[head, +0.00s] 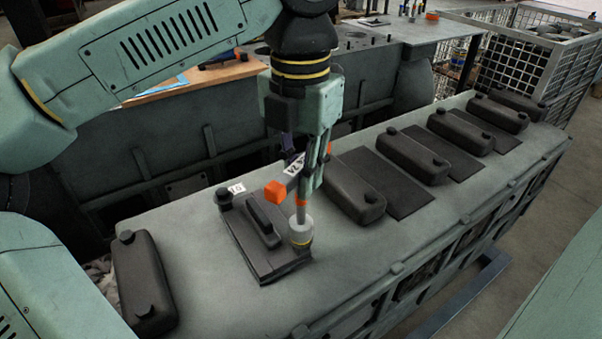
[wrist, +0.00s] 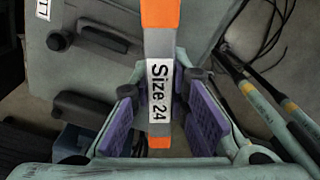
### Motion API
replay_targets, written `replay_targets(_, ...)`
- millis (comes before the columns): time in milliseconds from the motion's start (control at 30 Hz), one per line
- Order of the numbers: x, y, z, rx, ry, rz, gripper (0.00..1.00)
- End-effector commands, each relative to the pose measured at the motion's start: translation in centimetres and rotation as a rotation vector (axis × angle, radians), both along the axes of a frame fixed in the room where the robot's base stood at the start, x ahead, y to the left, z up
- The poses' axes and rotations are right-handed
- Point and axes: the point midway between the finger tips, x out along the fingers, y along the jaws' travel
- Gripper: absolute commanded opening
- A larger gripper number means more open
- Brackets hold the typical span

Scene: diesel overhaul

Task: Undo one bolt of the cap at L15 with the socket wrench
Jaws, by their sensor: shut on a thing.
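My gripper (head: 314,168) is shut on the socket wrench (wrist: 160,88), which is grey and orange with a "Size 24" label. Purple finger pads stand on both sides of it in the wrist view. In the head view the wrench's orange end (head: 275,192) points left. Its pale socket (head: 301,228) points down at the right front corner of a dark cap (head: 262,250) with a raised middle bar. The socket hides that corner, so I cannot tell whether it is seated on a bolt. Another bolt (head: 224,196) stands at the cap's far left corner, beside a small white label (head: 236,188), too small to read.
More dark covers, one at left (head: 145,280) and one at right (head: 355,185), stand along the grey engine top (head: 190,240). A wire-mesh crate (head: 530,55) is at the back right. A workbench with tools (head: 225,62) stands behind.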

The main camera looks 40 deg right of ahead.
Motion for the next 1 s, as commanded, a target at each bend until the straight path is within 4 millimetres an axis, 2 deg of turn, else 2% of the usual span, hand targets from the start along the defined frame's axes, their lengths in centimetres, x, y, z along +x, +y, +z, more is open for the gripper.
replay_targets(200,0.07,0.07,0.01,0.003,-0.004,0.452,0.00)
replay_targets(1000,0.00,0.00,0.32,0.005,0.000,1.720,0.00)
